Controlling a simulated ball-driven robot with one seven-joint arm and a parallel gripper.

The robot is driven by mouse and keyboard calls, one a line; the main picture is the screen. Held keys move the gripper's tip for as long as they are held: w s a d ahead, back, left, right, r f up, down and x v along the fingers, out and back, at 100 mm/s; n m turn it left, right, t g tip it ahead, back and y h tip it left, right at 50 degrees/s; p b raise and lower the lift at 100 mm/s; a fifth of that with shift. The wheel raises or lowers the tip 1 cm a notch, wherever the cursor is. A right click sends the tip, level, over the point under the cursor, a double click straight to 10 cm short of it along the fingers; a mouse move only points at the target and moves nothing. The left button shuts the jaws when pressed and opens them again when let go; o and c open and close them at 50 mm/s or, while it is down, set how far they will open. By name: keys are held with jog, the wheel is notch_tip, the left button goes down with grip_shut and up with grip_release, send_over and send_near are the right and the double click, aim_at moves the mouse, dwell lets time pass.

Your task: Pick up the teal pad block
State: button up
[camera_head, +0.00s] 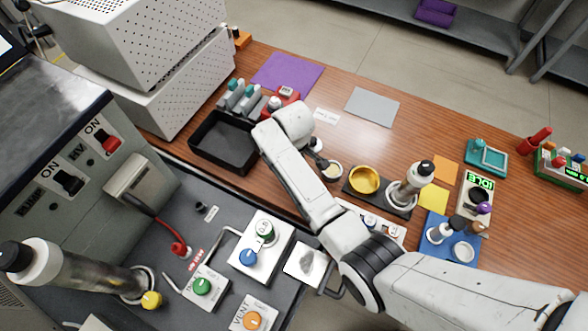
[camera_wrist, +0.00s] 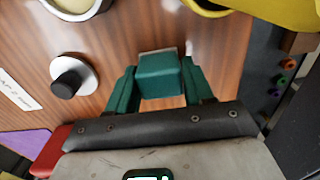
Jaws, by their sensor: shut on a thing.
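The teal pad block (camera_wrist: 159,78) sits between the two fingers of my gripper (camera_wrist: 160,88) in the wrist view. The fingers are also teal, one on each side of the block, and they are shut on it. Brown wood shows around the block; whether it touches the table or hangs just above cannot be told. In the head view my arm reaches over the table toward the upper left and hides both my gripper and the block.
A black knob on a white disc (camera_wrist: 75,78) stands left of my gripper. A pale bowl (camera_head: 332,170) and a gold bowl (camera_head: 365,180) are nearby. A black tray (camera_head: 195,150) lies to the left. Open wood lies behind, near the grey mat (camera_head: 372,106).

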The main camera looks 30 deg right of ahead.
jog(key=shift+c, duration=1.4)
jog(key=shift+r, duration=0.15)
notch_tip(320, 180, up, 10)
jog(key=shift+f, duration=0.1)
